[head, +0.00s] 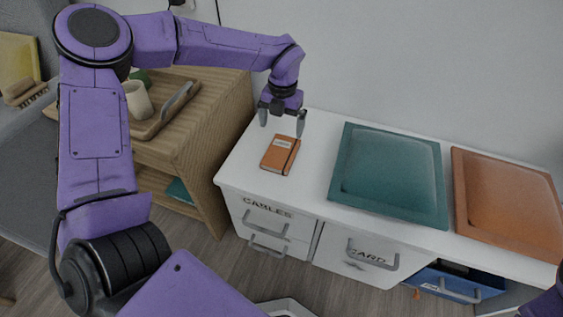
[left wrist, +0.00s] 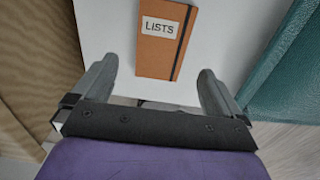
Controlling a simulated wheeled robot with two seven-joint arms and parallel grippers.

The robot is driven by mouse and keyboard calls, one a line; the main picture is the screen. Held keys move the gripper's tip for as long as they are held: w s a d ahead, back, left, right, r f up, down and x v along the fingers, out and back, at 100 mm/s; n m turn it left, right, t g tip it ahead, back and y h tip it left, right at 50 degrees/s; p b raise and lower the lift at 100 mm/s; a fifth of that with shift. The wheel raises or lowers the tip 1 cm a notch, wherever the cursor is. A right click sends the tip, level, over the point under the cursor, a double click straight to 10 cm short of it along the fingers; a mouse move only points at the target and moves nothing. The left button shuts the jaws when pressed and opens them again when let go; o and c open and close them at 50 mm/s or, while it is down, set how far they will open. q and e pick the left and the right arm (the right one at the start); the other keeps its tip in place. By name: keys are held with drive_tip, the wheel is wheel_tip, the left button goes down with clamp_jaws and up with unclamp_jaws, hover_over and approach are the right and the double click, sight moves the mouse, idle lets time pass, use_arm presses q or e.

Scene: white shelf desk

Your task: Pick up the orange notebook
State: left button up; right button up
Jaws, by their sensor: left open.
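The orange notebook (head: 281,154) lies flat on the left part of the white desk top (head: 320,133). In the left wrist view the notebook (left wrist: 160,52) has a white label reading LISTS and a dark elastic band along its right side. My left gripper (head: 284,118) is open and empty, above the notebook and toward its far end in the head view. In the left wrist view its two fingers (left wrist: 158,90) are spread wider than the notebook, which shows beyond and between them. My right gripper is not in view; only a bit of purple arm shows at the lower right.
A teal tray (head: 436,170) and an orange tray (head: 463,195) lie to the right of the notebook. Drawers with handles (head: 268,232) are in the desk front. A wooden cabinet (head: 215,120) stands close on the left, with a wooden tray and a cup (head: 138,100).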

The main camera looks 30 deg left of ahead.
use_arm(q)
drive_tip(key=b, duration=0.1)
hover_over(281, 151)
drive_tip(key=f, duration=0.4)
drive_tip(key=shift+w+f, duration=0.35)
drive_tip(key=shift+f, duration=0.05)
drive_tip(key=f+b, duration=0.2)
drive_tip(key=f, duration=0.3)
drive_tip(key=shift+s+f+b, duration=0.2)
drive_tip(key=shift+s+b, duration=0.1)
drive_tip(key=shift+b, duration=0.1)
drive_tip(key=shift+r, duration=0.15)
drive_tip(key=shift+c, duration=0.7)
drive_tip(key=c, duration=0.7)
